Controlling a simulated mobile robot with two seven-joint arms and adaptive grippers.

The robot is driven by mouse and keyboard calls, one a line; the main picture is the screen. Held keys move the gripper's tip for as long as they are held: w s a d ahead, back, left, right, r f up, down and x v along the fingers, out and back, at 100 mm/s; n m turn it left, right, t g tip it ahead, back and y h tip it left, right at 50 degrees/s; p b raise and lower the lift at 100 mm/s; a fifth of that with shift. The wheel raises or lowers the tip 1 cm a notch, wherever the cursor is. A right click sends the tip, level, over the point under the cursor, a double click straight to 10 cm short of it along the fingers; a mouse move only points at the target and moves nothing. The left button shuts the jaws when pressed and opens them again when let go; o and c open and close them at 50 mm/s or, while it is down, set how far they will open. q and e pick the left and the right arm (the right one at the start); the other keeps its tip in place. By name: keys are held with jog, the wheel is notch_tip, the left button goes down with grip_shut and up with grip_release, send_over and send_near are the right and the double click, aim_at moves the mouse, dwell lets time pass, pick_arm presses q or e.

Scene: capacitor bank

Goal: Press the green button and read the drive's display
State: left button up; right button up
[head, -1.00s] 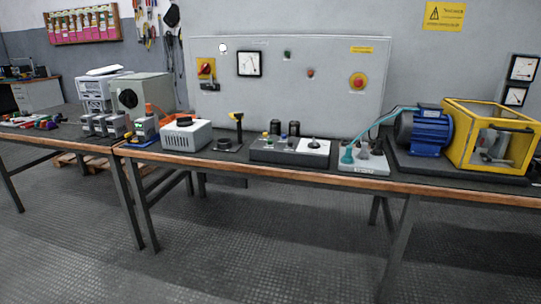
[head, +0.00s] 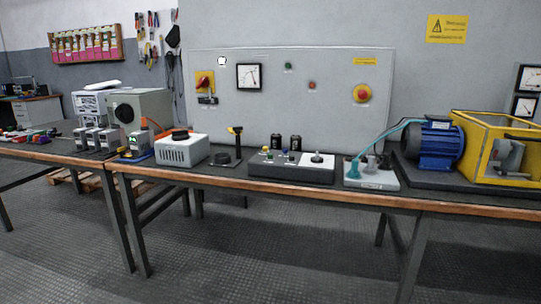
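A small green button (head: 288,66) sits on the upper middle of the large grey wall panel (head: 230,110), between a white dial meter (head: 249,77) and a small red button (head: 311,85). A small device with a green-lit face (head: 134,142), possibly the drive, stands on the bench at left; any reading on it is too small to make out. A low control box (head: 290,170) with several small coloured buttons or lamps and a white plate stands on the bench below the panel. Neither of my grippers is in view.
A blue motor (head: 435,146) and yellow cage (head: 463,160) stand at right, a grey box (head: 182,151) at left. The floor before the benches (head: 260,250) is clear.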

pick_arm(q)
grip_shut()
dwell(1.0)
